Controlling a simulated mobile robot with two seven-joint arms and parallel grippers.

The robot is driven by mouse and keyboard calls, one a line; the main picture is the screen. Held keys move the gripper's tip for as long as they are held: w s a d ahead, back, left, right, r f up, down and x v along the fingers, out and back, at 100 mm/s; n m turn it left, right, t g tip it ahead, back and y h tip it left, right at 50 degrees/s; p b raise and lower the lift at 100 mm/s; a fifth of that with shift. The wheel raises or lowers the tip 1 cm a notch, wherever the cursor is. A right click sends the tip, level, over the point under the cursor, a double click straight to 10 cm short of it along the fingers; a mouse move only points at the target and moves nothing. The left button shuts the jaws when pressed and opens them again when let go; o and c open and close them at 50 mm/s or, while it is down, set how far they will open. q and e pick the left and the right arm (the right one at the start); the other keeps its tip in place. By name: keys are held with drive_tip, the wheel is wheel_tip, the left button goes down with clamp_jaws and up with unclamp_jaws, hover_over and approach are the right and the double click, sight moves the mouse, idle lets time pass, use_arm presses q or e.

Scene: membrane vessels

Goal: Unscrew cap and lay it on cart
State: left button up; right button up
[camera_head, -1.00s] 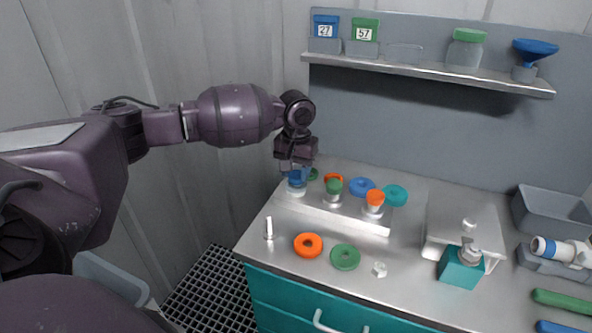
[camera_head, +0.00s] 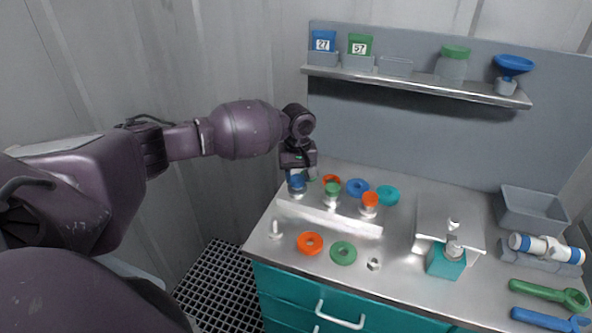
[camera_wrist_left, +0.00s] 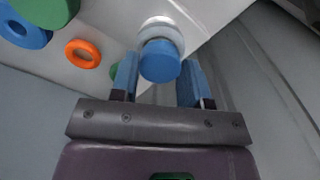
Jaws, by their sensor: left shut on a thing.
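The blue cap (camera_head: 296,182) is at the left end of the raised rack (camera_head: 340,222) on the cart (camera_head: 290,257). In the left wrist view the blue cap (camera_wrist_left: 160,64) shows between two blue fingers, with a white vessel neck (camera_wrist_left: 158,32) right behind it. My left gripper (camera_head: 297,172) comes down from above and is shut on the blue cap. I cannot tell whether the cap is still threaded on the vessel. Vessels with a green cap (camera_head: 332,188) and an orange cap (camera_head: 370,199) stand on the rack to the right. My right gripper is not in view.
An orange ring (camera_head: 310,243) and a green ring (camera_head: 343,253) lie in front of the rack. Other rings lie behind it. A teal block (camera_head: 446,260), a grey bin (camera_head: 530,212) and wrenches (camera_head: 549,293) are at right. Bare cart top shows between these.

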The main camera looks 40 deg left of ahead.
use_arm(q)
drive_tip(key=shift+r+n+p, duration=0.15)
drive_tip(key=shift+n+p, duration=0.45)
drive_tip(key=shift+p, duration=0.25)
drive_tip(key=n+p, duration=0.1)
drive_tip(key=p, duration=0.2)
drive_tip(key=shift+n, duration=0.4)
drive_tip(key=n+p, duration=0.1)
drive_tip(key=p, duration=0.2)
drive_tip(key=shift+n, duration=0.4)
drive_tip(key=shift+f+n, duration=0.2)
drive_tip(key=shift+n, duration=0.9)
drive_tip(key=n, duration=0.7)
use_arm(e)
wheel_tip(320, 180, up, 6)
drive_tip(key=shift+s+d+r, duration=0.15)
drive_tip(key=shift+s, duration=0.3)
use_arm(q)
drive_tip(key=o, duration=1.1)
drive_tip(key=shift+c, duration=0.2)
